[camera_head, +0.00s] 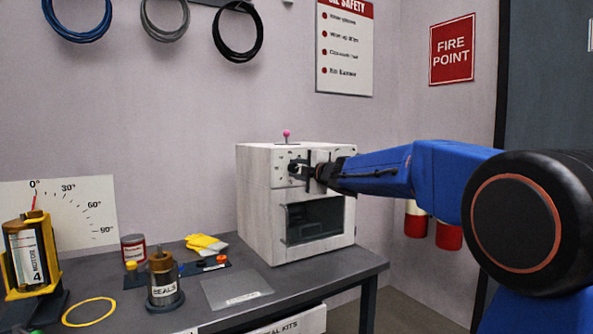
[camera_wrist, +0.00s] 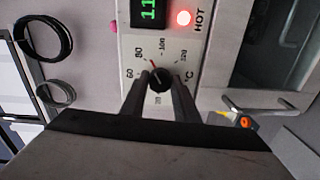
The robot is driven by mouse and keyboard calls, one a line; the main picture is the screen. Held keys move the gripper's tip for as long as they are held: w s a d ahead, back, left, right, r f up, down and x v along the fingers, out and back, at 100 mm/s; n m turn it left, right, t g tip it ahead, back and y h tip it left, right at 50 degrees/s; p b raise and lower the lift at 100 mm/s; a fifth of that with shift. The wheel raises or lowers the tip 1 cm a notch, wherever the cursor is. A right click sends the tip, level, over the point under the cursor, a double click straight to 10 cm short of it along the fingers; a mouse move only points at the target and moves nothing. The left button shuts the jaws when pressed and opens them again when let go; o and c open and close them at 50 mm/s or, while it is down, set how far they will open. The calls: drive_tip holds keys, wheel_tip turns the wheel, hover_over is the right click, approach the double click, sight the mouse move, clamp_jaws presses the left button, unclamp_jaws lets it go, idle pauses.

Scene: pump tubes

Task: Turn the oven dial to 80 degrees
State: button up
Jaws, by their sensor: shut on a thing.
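The white oven (camera_head: 262,200) stands on the grey table against the wall. Its black round dial (camera_wrist: 160,79) is in the middle of the wrist view, with numbers printed around it. A red pointer mark on the dial points up and left, on the 80 side of the gap between 80 and 100. My gripper (camera_wrist: 160,88) is shut on the dial, one finger on each side. In the head view my gripper (camera_head: 306,171) reaches the upper front of the oven, and my wrist hides much of the panel there.
A green display (camera_wrist: 149,10), partly cut off, and a lit red HOT lamp (camera_wrist: 184,18) sit above the dial. The oven door handle (camera_wrist: 258,104) is to the right.

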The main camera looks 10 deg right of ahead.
drive_tip(key=shift+f+n, duration=0.1)
drive_tip(key=shift+n, duration=1)
drive_tip(key=o, duration=1.1)
drive_tip(key=shift+c, duration=0.2)
drive_tip(key=shift+s, duration=0.1)
drive_tip(key=v, duration=1.7)
drive_tip(key=shift+s, duration=0.1)
drive_tip(key=shift+d, duration=0.1)
